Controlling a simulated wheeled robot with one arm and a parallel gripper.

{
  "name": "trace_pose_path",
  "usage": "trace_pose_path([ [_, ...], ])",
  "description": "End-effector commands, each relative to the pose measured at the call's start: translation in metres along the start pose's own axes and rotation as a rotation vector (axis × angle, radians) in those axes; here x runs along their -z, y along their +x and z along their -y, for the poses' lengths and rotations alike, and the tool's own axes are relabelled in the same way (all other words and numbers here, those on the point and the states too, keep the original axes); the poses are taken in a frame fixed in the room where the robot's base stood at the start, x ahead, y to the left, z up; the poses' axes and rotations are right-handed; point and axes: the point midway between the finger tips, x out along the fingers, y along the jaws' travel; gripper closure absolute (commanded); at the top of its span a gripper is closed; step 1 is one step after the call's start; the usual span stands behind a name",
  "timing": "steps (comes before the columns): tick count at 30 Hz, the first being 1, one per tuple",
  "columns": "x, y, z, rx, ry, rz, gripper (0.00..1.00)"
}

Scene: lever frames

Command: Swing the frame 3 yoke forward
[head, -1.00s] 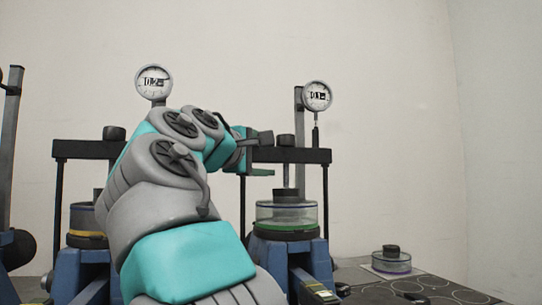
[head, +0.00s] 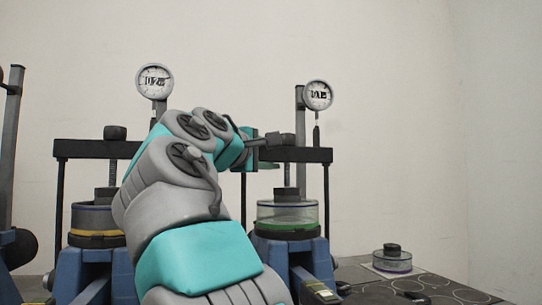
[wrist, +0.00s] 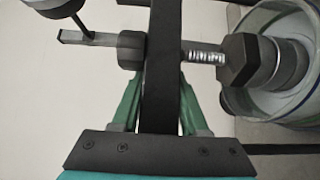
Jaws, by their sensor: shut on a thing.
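The right-hand lever frame has a black yoke bar (head: 312,155) lying level across its top. Which number the frame carries cannot be read. The bar also runs up the middle of the wrist view (wrist: 161,35). My gripper (wrist: 160,85) has its green fingers on either side of the bar and is shut on it; the fingertips are partly hidden. In the head view my gripper (head: 264,150) is at the left part of this yoke. Below the bar, a clear round cell with a green band (head: 287,222) stands on the blue frame.
A dial gauge (head: 317,95) stands above the yoke's right end. Another frame's black yoke (head: 85,149), gauge (head: 154,81) and yellow-banded cell (head: 95,234) are at left. A small clear dish (head: 392,260) sits on the dark table at right.

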Motion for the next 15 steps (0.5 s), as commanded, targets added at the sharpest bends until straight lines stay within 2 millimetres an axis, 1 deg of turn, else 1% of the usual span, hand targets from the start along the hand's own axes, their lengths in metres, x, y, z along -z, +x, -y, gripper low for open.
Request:
trace_pose_path([
  [1, 0.0001, 0.0001, 0.0003, 0.001, 0.0, 0.0, 0.88],
  [4, 0.0001, 0.0, 0.0003, 0.001, 0.0, 0.0, 0.99],
  [15, 0.0002, 0.0001, 0.0006, 0.001, -0.001, 0.0, 1.0],
])
